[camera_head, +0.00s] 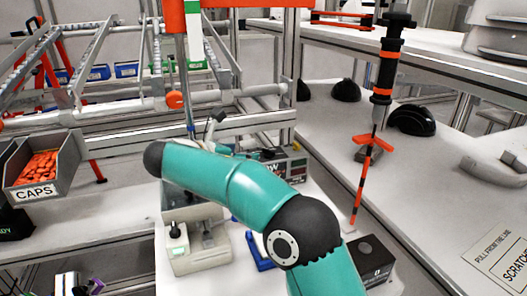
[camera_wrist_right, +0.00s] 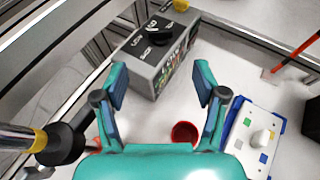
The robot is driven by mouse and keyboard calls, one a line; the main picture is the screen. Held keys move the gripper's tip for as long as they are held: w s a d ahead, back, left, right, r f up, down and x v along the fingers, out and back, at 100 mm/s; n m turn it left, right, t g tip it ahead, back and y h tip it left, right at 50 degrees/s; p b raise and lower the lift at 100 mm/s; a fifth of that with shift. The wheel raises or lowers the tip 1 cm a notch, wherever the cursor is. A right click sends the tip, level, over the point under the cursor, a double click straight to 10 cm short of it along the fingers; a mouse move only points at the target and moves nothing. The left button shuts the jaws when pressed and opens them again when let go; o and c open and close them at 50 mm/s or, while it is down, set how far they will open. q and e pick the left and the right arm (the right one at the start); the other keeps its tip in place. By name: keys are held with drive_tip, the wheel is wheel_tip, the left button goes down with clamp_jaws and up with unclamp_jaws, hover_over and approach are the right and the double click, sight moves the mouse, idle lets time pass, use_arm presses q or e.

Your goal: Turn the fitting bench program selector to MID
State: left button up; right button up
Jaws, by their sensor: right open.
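The program selector (camera_wrist_right: 158,32) is a black knob on the face of a grey box (camera_wrist_right: 143,77) in the right wrist view. Small white labels surround it, too small to read, so I cannot tell which setting it points at. In the head view the box (camera_head: 296,166) with a red display stands behind my right arm, which hides part of it. My right gripper (camera_wrist_right: 161,84) is open and empty in the right wrist view. Its two teal fingers are spread below the knob in the picture, with the knob not between the pads. My left gripper is not in view.
A red cup (camera_wrist_right: 184,133) and a white board with coloured squares (camera_wrist_right: 250,137) lie near the right gripper. A black and orange hanging tool (camera_head: 384,75) is at the right. A caps bin (camera_head: 42,172) is at the left. Dark helmet shells (camera_head: 411,120) lie on the bench behind.

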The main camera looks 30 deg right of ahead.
sight(267, 151)
drive_tip(key=p+x, duration=0.1)
drive_tip(key=x, duration=1)
drive_tip(key=shift+c, duration=0.4)
drive_tip(key=c, duration=1)
drive_tip(key=m+g+p, duration=0.1)
drive_tip(key=p, duration=0.2)
drive_tip(key=m+g+p, duration=0.1)
drive_tip(key=p, duration=0.3)
drive_tip(key=g+p, duration=0.1)
drive_tip(key=p, duration=0.3)
drive_tip(key=shift+w+r+m+h, duration=0.35)
drive_tip(key=shift+r+m+h, duration=0.05)
drive_tip(key=shift+c, duration=0.3)
drive_tip(key=shift+f+p, duration=0.1)
drive_tip(key=shift+p, duration=0.45)
drive_tip(key=shift+f, duration=0.25)
